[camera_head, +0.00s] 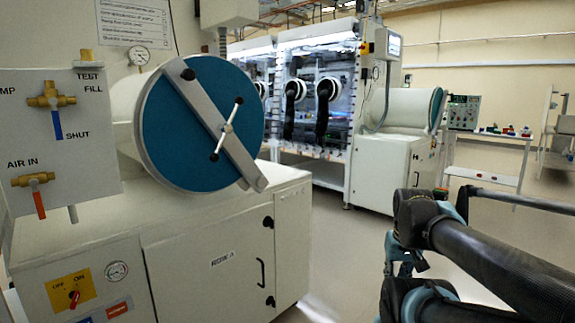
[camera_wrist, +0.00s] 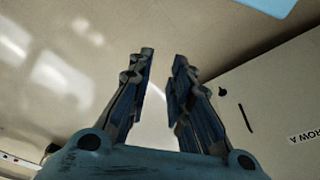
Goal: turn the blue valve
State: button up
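The blue valve (camera_head: 57,122) is a brass valve body with a blue lever on the white panel (camera_head: 95,150) at the left of the head view. Its lever hangs straight down, beside the word SHUT, with TEST and FILL printed at the upper right. A second brass valve with an orange-red lever (camera_head: 39,204) sits below it, by AIR IN. My gripper (camera_wrist: 164,58) shows in the wrist view with its two fingers apart and nothing between them. The blue valve is not in the wrist view. My arm is at the lower right of the head view, far from the panel.
A white cabinet (camera_head: 215,250) with a large round blue door (camera_head: 190,125) and a diagonal bar stands right of the panel. A red knob on a yellow plate (camera_head: 72,292) is below. Open floor (camera_head: 340,245) lies between the cabinet and my arm. Gloveboxes (camera_head: 315,100) stand behind.

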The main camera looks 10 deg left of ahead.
aim_at(53, 102)
jog(key=u, duration=1.4)
jog(key=k, duration=0.6)
jog(key=u, duration=0.3)
jog(key=i, duration=0.55)
jog(key=u, duration=0.6)
jog(key=i, duration=1.25)
jog(key=u, duration=0.15)
jog(key=k, duration=0.3)
jog(key=u, duration=0.1)
